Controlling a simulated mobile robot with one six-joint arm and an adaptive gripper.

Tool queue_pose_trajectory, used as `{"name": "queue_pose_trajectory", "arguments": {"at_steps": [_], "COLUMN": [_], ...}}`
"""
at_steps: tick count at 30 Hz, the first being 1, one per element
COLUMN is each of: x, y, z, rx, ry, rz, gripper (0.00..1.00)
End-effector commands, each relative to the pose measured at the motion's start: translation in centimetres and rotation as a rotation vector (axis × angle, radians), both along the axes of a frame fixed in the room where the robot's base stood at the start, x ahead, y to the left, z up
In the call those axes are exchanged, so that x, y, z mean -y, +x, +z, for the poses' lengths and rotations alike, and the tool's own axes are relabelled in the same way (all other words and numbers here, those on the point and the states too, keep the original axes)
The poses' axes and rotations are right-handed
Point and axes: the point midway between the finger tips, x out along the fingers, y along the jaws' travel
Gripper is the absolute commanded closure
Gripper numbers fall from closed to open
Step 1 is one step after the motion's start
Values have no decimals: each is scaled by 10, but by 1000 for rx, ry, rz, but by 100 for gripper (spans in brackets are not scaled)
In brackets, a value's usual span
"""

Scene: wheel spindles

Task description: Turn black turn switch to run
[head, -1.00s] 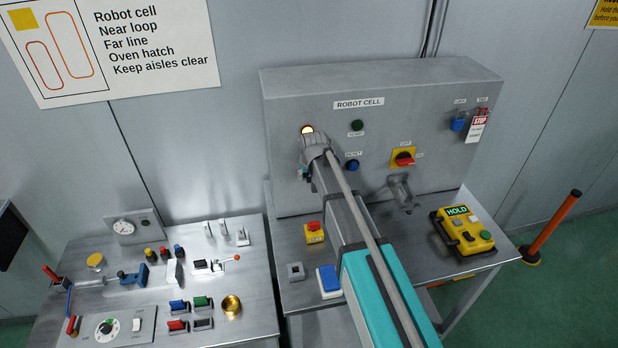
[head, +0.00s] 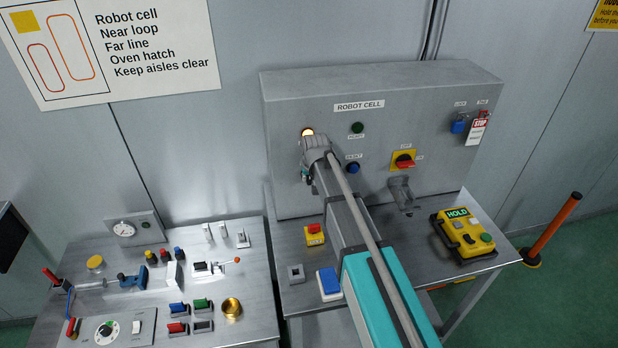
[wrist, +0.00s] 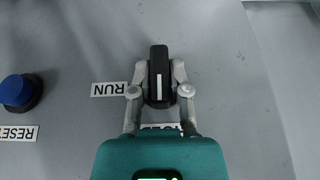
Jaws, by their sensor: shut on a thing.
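The black turn switch (wrist: 158,62) shows in the middle of the wrist view. Its white line runs up and down the picture, in line with a partly covered label (wrist: 161,128) below it. The RUN label (wrist: 108,89) is upside down to the left of the switch. My gripper (wrist: 159,82) is shut on the switch, with one grey finger on each side. In the head view my gripper (head: 316,146) is at the left part of the ROBOT CELL panel (head: 430,95) and hides the switch.
A blue RESET button (wrist: 18,90) is left of the switch in the wrist view; it also shows in the head view (head: 353,168). A lit lamp (head: 307,132) is just above my gripper.

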Motion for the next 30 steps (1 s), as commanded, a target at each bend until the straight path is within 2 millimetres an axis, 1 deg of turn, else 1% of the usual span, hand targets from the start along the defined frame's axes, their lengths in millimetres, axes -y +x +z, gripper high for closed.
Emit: {"name": "queue_pose_trajectory", "arguments": {"at_steps": [5,11,20,30], "x": [1,1,3,4], "y": [0,0,0,0], "z": [-1,-2,-5,-9], "rx": [-13,-41,-107,-192], "ry": [45,142,365,655], "rz": [-1,-2,0,1], "gripper": [100,100,100,100]}}
